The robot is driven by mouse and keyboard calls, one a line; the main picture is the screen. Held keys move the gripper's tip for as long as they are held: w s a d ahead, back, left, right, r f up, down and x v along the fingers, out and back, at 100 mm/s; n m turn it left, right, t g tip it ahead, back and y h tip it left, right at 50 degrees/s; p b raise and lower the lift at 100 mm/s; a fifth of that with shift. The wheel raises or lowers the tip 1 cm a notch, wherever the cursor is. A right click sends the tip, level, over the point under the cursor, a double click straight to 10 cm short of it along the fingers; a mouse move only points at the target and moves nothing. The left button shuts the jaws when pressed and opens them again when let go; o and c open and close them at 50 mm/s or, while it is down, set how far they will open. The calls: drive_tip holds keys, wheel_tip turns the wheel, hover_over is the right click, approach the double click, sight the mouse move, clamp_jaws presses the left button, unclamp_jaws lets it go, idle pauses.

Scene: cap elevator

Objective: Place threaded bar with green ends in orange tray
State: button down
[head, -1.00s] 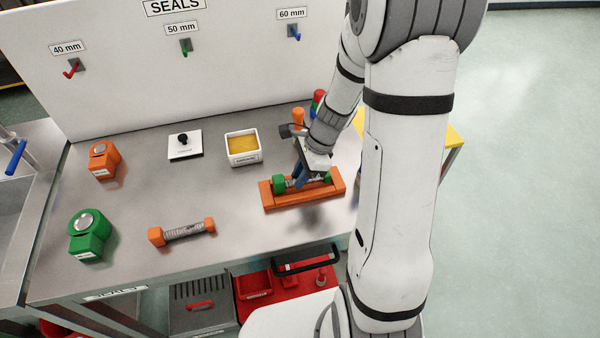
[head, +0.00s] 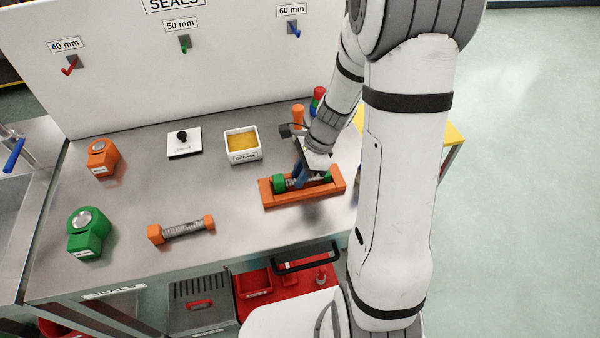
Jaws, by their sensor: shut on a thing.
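The threaded bar with green ends (head: 279,184) is at the orange tray (head: 303,199), near the right end of the steel bench. Its left green end shows inside the tray's outline, and a bit of the right green end shows beside my gripper. My gripper (head: 299,181) points down over the tray and is shut on the middle of the bar. The bar lies along the tray's length and looks low in it. I cannot tell whether it rests on the tray's floor, because my gripper hides much of the bar.
A threaded bar with orange ends (head: 182,230) lies on the bench to the left. A white grease box (head: 242,157), a white plate with a black knob (head: 184,150), an orange block (head: 102,158) and a green block (head: 88,233) stand around. Bottles (head: 298,117) stand behind my gripper.

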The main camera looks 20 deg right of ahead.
drive_tip(key=c, duration=1.2)
unclamp_jaws()
drive_tip(key=shift+f, duration=0.1)
drive_tip(key=shift+v, duration=3.95)
drive_tip(key=shift+a, duration=0.1)
